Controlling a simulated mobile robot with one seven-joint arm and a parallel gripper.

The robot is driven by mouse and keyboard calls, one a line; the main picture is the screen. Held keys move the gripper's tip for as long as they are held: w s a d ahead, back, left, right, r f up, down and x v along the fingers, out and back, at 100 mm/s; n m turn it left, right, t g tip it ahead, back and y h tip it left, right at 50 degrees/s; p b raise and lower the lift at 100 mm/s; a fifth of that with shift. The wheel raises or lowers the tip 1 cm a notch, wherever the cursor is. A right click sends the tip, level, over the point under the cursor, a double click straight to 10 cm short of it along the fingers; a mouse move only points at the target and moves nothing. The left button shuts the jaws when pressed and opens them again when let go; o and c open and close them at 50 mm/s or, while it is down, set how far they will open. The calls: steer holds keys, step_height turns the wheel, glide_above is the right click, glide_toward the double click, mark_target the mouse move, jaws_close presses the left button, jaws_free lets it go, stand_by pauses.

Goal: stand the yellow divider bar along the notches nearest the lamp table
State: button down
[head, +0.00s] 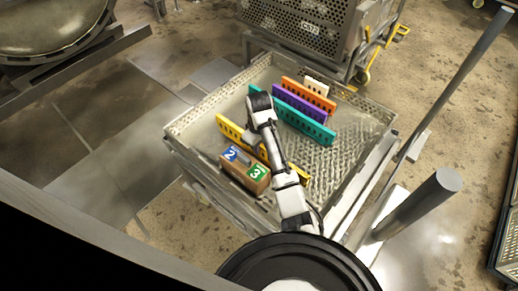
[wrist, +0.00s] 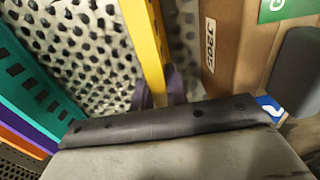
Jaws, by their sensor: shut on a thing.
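The yellow divider bar (head: 231,128) stands on edge in the perforated tray (head: 180,129), running from the left towards the lower right. My arm hides its middle in the head view. In the wrist view the bar (wrist: 146,45) runs down between the dark fingertips of my gripper (wrist: 160,92), which is shut on it. I cannot tell whether the bar's ends sit in notches or whether it is lifted. The lamp table cannot be made out.
A brown box (head: 245,174) with number labels stands close beside the bar, on the near side. Teal (head: 305,128), purple (head: 299,103) and orange (head: 308,94) bars and a small cream one (head: 317,86) stand farther back. The tray floor at right is clear.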

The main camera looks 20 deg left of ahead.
steer(key=shift+f, duration=0.7)
steer(key=shift+f, duration=0.2)
steer(key=c, duration=1.4)
jaws_free()
steer(key=shift+r, duration=0.15)
step_height(320, 180, up, 12)
steer(key=p, duration=0.4)
steer(key=shift+p, duration=0.4)
